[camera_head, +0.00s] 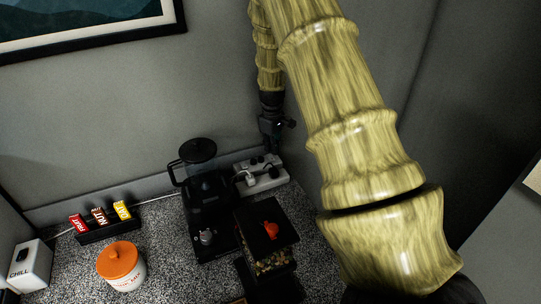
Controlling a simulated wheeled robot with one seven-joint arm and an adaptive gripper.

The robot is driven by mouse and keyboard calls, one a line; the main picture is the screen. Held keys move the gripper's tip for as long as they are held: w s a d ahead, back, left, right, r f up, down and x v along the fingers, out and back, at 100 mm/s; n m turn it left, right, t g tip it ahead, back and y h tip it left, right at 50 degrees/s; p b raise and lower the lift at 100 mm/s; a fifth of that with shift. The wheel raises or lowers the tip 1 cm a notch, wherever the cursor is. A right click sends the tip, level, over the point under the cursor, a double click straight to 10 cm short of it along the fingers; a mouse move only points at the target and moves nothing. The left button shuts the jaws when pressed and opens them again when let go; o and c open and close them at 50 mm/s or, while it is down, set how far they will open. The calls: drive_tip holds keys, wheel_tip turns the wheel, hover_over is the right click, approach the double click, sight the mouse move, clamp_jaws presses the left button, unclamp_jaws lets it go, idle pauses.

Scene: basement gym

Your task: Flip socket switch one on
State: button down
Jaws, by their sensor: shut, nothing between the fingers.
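A pale socket strip (268,183) with dark sockets or plugs on it lies on the speckled counter, close to the back wall and right of the black coffee machine. My gripper (272,149) points down just above the back right end of the strip. It is shut and empty. I cannot tell whether its tips touch the strip. The separate switches are too small and partly hidden to tell apart, so their on or off states cannot be read.
An orange-lidded jar (121,263), a snack bar rack (108,229) and a white "CHILL" box (30,265) stand left.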

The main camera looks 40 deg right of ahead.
sight(272, 158)
drive_tip(key=shift+r+p, duration=1.1)
drive_tip(key=shift+r, duration=0.7)
